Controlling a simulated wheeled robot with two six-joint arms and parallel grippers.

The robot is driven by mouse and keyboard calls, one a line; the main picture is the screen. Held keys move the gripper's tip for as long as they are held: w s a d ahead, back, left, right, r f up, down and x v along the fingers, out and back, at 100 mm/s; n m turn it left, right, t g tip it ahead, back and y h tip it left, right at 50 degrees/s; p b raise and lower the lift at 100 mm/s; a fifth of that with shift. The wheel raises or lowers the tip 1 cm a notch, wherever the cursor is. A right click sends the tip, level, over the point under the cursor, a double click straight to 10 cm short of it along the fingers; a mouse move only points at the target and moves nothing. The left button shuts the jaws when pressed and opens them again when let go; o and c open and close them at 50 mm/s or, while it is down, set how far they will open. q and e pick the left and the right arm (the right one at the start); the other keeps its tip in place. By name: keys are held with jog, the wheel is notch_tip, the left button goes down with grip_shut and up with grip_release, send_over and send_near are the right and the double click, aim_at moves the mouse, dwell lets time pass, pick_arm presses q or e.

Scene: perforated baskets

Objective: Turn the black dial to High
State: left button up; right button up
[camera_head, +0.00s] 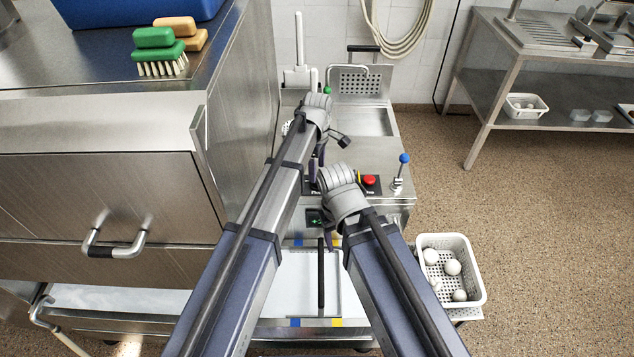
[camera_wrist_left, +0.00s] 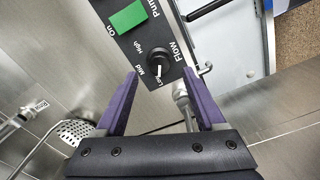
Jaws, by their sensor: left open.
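The black dial (camera_wrist_left: 156,62) shows in the left wrist view on a dark panel marked Flow, with Low, Mid and High around it. Its white pointer line appears to point toward Low. My left gripper (camera_wrist_left: 160,73) is open, with its purple fingers spread to either side of the dial; I cannot tell whether they touch it. In the head view my left gripper (camera_head: 315,168) is over the panel and the dial is hidden. My right gripper (camera_head: 332,241) hangs lower, over the machine's front; its opening is hidden behind the arm.
A green switch (camera_wrist_left: 128,17) marked On lies beside the dial. A red button (camera_head: 369,181) and a blue-knobbed lever (camera_head: 404,159) stand right of the arms. A white perforated basket (camera_head: 476,270) with several white balls is at lower right. A steel cabinet (camera_head: 110,190) borders the left.

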pick_arm(q)
notch_tip(320, 180, down, 4)
jog(key=b, duration=0.2)
jog(key=shift+r+b, duration=0.15)
jog(key=shift+b, duration=0.15)
jog(key=shift+r, duration=0.1)
grip_shut()
